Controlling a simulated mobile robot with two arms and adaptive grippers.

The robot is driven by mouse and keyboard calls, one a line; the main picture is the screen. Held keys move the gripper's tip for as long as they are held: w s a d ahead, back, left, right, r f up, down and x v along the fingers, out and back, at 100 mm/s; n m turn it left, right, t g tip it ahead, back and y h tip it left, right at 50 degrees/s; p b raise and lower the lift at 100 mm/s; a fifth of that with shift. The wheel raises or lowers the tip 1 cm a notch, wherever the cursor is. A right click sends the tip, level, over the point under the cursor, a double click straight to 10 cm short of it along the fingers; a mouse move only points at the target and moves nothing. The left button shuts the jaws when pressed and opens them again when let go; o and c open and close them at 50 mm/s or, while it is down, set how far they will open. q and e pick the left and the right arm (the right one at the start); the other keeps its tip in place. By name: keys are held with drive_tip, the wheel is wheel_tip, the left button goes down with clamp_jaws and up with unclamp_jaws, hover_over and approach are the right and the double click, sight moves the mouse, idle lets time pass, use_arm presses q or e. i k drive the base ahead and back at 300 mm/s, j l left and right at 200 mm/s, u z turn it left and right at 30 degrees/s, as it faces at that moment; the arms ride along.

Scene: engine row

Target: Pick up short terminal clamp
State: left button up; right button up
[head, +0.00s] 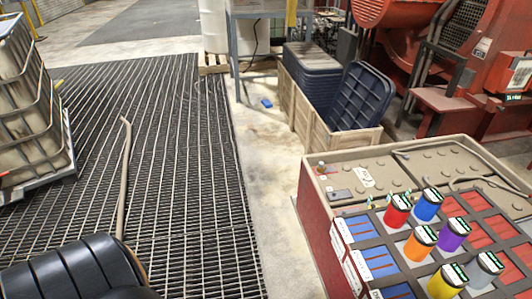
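I cannot make out the short terminal clamp for sure. A small grey metal piece (340,194) lies on the tan top of the red box at the right, near its left edge. A small post with a red tag (323,168) stands just behind it. Both are too small to tell whether either is the clamp. Neither of my grippers is in view.
The red box (320,225) carries several coloured cylinders, including a red one (397,211), in a gridded tray. A wooden crate (306,107) with dark blue bins stands behind. A bent brown rod (125,180) rises at left. Grated floor (180,200) is open.

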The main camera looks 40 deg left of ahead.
sight(320, 168)
drive_tip(key=u, duration=0.85)
